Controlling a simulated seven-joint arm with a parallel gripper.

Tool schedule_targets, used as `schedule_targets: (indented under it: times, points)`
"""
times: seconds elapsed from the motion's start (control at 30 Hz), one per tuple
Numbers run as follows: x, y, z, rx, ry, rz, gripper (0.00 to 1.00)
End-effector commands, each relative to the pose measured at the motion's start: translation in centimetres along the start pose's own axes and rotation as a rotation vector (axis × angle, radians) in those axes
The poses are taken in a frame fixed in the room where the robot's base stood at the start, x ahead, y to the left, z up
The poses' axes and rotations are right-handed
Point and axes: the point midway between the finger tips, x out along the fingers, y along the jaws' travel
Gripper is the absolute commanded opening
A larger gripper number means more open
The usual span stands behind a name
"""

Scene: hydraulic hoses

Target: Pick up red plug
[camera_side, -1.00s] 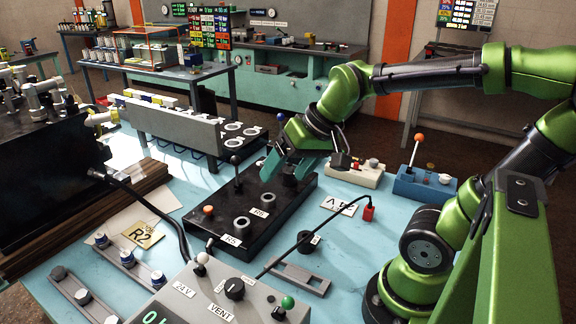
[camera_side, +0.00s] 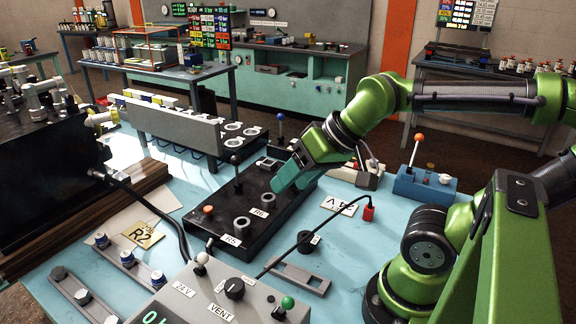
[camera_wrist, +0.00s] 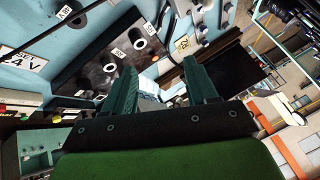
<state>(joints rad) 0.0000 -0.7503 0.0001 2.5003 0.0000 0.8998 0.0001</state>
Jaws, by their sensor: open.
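The red plug (camera_side: 367,214) stands on the light blue table at the end of a black hose, right of the black socket block, in the side view. I cannot make it out in the wrist view. My gripper (camera_side: 285,183) is open and tilted above the black block, left of and apart from the plug, with its teal fingers pointing down-left. Its two fingers also show in the wrist view (camera_wrist: 162,82), with nothing seen between them.
The black block (camera_side: 225,242) carries sockets and upright levers. A grey control box (camera_side: 250,305) lies in front. A white label plate (camera_side: 338,206) is beside the plug. A blue lever box (camera_side: 425,187) stands behind it. Some table around the plug is bare.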

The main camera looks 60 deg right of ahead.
Motion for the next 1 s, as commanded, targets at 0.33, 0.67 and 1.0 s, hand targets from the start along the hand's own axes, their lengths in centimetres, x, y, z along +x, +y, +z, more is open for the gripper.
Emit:
schedule_targets:
  times: [0.33,0.67,1.0]
  points:
    - [1.0,4.7,-2.3,0.167,-0.013,0.116,0.57]
    - [-2.5,26.0,-4.0,0.089,-0.364,0.403,0.57]
    - [-5.3,29.5,-2.6,-0.311,-0.586,0.297,0.57]
